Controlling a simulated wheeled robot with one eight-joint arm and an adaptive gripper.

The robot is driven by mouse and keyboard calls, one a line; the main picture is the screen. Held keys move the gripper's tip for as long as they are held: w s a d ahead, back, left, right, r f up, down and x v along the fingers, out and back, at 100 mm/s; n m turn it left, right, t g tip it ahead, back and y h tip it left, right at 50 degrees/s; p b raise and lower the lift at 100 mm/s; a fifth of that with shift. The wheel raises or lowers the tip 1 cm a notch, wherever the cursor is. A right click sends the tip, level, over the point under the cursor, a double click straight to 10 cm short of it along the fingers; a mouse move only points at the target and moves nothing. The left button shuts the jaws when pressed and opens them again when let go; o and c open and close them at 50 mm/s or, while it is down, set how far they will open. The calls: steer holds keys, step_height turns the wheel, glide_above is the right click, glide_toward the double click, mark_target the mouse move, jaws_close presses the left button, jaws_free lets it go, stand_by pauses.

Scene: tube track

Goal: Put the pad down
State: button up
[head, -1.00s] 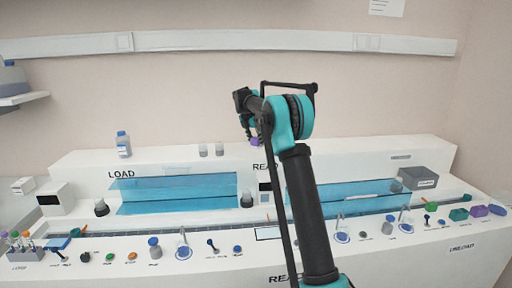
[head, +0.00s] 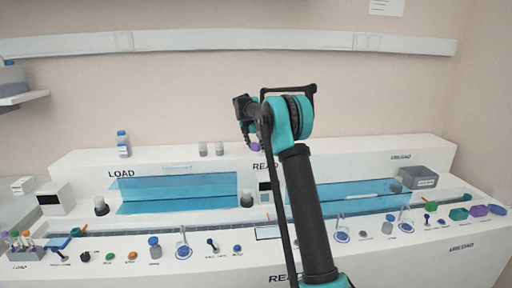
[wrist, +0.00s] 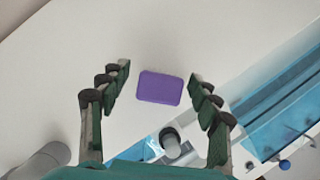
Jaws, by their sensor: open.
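The purple pad (wrist: 160,87) is a small rounded rectangle. In the wrist view it appears to lie on the white top surface, with a gap to the finger on either side. My gripper (wrist: 159,72) is open, its dark green fingers left and right of the pad. In the head view the pad (head: 256,147) is a small purple patch at the back ledge, partly covered by my gripper (head: 253,138). Its contact with the ledge is too small to tell there.
A grey capped bottle (wrist: 171,141) stands close below the pad in the wrist view. The white top around the pad is clear.

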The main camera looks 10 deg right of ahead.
steer(key=v, duration=1.2)
steer(key=s+d+f+m+y, duration=0.1)
steer(key=s+d+f+m, duration=0.1)
steer(key=s+f+m, duration=0.7)
steer(key=s+d+f+m+y, duration=0.1)
steer(key=s+f+m, duration=0.8)
steer(key=s, duration=1.7)
steer(key=s+d+f+m+t+y, duration=0.1)
steer(key=s+d+f+m, duration=0.3)
steer(key=s+f+m, duration=0.5)
steer(key=s, duration=0.8)
steer(key=shift+s, duration=0.25)
steer(key=shift+d, duration=0.15)
